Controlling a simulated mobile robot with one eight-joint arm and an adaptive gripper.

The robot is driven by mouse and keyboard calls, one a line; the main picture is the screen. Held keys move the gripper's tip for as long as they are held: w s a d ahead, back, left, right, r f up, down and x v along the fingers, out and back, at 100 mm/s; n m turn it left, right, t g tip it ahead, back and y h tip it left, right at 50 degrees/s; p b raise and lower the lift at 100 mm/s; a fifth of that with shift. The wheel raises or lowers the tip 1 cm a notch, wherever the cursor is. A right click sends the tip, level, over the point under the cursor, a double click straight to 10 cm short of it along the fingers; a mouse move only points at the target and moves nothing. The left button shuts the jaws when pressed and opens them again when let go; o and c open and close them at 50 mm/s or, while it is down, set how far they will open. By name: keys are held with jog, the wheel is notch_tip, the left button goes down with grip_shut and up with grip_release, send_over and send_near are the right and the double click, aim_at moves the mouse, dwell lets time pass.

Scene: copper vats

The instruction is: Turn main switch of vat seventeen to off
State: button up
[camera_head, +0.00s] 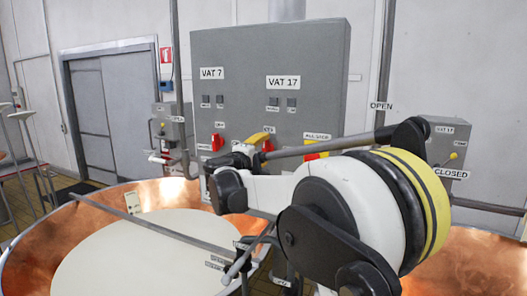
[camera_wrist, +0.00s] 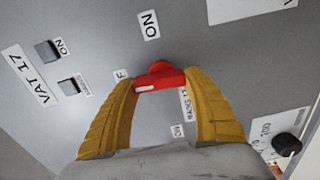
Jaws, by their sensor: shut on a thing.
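The vat 17 main switch is a red rotary handle (camera_wrist: 160,76) on a grey cabinet (camera_head: 230,50), under the VAT 17 label (camera_head: 283,82). In the wrist view my gripper (camera_wrist: 160,82) has its two yellow fingers on either side of the handle, shut on it. A white line shows on the handle's edge. An ON label (camera_wrist: 149,25) lies above it, and a label ending in F (camera_wrist: 121,75) is partly covered by the left finger. In the head view my gripper (camera_head: 259,142) is at the cabinet front and hides most of the switch.
The VAT 7 red switch (camera_head: 216,143) is left of my gripper. A yellow all-stop panel (camera_head: 313,156) is to the right, partly behind my arm. A copper vat (camera_head: 30,262) with pale liquid fills the lower left. A grey control box (camera_head: 440,140) stands at the right.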

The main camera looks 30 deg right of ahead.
jog(key=shift+n, duration=0.5)
jog(key=o, duration=1.2)
jog(key=v, duration=1.2)
